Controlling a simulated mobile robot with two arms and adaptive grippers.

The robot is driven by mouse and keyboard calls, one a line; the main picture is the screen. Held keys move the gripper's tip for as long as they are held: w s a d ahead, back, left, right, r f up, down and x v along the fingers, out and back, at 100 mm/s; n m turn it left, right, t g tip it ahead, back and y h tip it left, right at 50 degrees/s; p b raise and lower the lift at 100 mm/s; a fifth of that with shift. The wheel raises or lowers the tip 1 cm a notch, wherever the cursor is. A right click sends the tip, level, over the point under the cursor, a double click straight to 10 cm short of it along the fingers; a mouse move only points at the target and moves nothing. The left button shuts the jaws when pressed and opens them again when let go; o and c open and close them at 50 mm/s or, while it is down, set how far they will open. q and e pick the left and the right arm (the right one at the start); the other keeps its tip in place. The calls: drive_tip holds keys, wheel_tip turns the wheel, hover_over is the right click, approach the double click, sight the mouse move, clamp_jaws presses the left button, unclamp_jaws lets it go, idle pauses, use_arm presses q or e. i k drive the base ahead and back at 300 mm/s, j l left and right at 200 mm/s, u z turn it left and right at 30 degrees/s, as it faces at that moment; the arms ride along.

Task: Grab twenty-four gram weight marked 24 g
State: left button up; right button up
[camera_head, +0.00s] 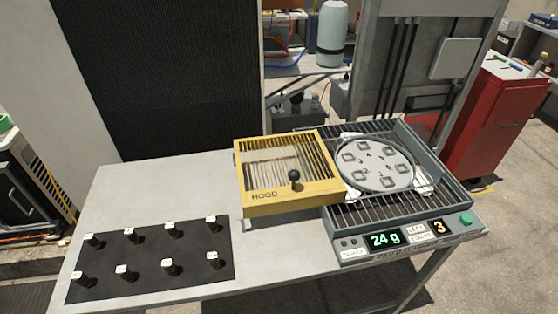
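Several small dark weights with white tags stand upright in two rows on a black mat (146,256) at the table's left. The back row includes a left weight (94,243), a weight beside it (132,238), a third weight (172,232) and a right weight (212,226). The front row includes a left weight (83,281), a second weight (124,275), a third weight (170,269) and a right weight (214,262). The tags are too small to read, so I cannot tell which is marked 24 g. Neither gripper is in view.
A yellow hood (251,211) with a black knob (294,176) sits mid-table. Right of it, a grey balancing unit (458,188) holds a round plate (378,180); its displays read "24 g" (385,240) and "3" (439,227). The grey table (150,190) is bare behind the mat.

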sight(78, 277)
drive_tip(key=u, duration=1.7)
